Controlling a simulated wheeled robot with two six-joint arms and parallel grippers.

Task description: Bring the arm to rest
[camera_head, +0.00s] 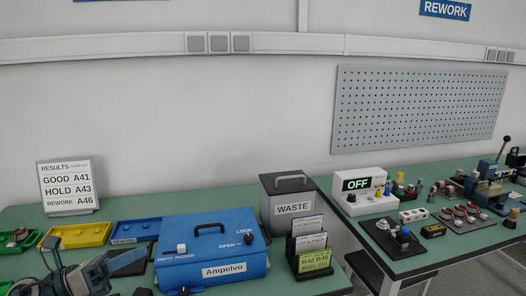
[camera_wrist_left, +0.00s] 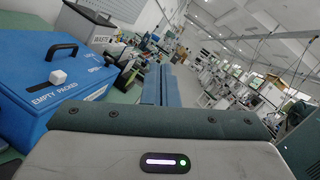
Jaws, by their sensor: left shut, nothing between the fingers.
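My left gripper (camera_head: 128,260) comes in at the lower left of the head view, above the bench and just left of the blue Ampelvo box (camera_head: 218,272). In the left wrist view its two blue fingers (camera_wrist_left: 159,84) lie together, shut with nothing between them. The box is closed, with a dark handle on its lid, a white knob at the "EMPTY PACKED" label and a dark knob at the LOCK/OPEN marks. My right gripper is not in view.
Yellow (camera_head: 76,236) and blue (camera_head: 136,231) trays lie behind my gripper. A results sign (camera_head: 69,188) stands at the back left. A grey waste bin (camera_head: 291,215) and card holders stand right of the box. Another bench with an OFF display unit (camera_head: 358,187) is further right.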

